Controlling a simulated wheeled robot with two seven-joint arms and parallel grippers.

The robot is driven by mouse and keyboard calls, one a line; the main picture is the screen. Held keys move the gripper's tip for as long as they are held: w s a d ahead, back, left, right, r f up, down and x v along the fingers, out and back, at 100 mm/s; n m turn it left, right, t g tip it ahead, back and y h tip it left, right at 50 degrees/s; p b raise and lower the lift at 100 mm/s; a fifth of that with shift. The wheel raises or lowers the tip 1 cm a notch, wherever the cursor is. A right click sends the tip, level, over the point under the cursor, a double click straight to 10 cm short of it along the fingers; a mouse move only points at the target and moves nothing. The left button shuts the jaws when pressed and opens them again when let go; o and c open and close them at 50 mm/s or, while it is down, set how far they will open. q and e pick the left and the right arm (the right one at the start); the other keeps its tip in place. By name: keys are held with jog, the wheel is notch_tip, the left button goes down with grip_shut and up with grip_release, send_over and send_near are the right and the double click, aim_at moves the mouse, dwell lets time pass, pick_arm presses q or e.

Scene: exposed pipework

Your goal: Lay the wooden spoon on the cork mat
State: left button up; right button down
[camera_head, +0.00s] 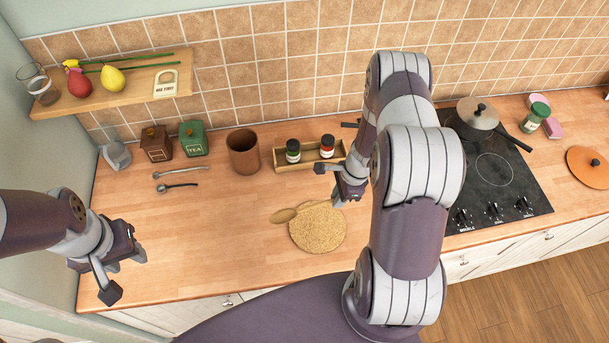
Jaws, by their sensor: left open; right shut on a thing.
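The wooden spoon (284,215) is over the upper left part of the round cork mat (318,236), its bowl at the left, past the mat's edge. Its handle runs right to my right gripper (339,194), which is shut on it near the mat's upper right edge. I cannot tell whether the spoon touches the mat. The handle's end is hidden by the gripper. My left gripper (124,274) is open and empty over the counter's front left corner, well away from the mat.
Behind the mat stand a wooden rack (310,154) with two spice jars and a brown cup (243,152). Two metal utensils (178,186) lie left. A black cooktop (497,178) with a lidded pan (477,118) is right of my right arm. The counter left of the mat is clear.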

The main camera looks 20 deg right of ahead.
jog(key=b+x, duration=0.1)
jog(key=x, duration=0.2)
jog(key=d+b+x, duration=0.1)
jog(key=b+x, duration=0.1)
jog(key=x, duration=0.1)
jog(key=shift+s+d+f, duration=0.15)
jog(key=shift+s+f, duration=0.05)
jog(key=shift+f, duration=0.3)
jog(key=shift+s+d+r, duration=0.1)
jog(key=shift+s+d, duration=0.25)
jog(key=shift+s, duration=0.15)
jog(key=c, duration=1.1)
grip_release()
jog(key=shift+w+a, duration=0.1)
jog(key=shift+o, duration=0.4)
jog(key=shift+w+a, duration=0.1)
jog(key=shift+w, duration=0.1)
jog(key=o, duration=0.8)
jog(key=shift+s, duration=0.15)
jog(key=shift+r, duration=0.1)
pick_arm(q)
jog(key=shift+s+d+r+p, duration=0.2)
jog(key=shift+s+p, duration=0.15)
jog(key=shift+p, duration=0.4)
jog(key=shift+s+d+r+p, duration=0.15)
jog(key=shift+s+p, duration=0.15)
jog(key=shift+p, duration=0.4)
pick_arm(e)
jog(key=v, duration=0.9)
jog(key=shift+d, duration=0.2)
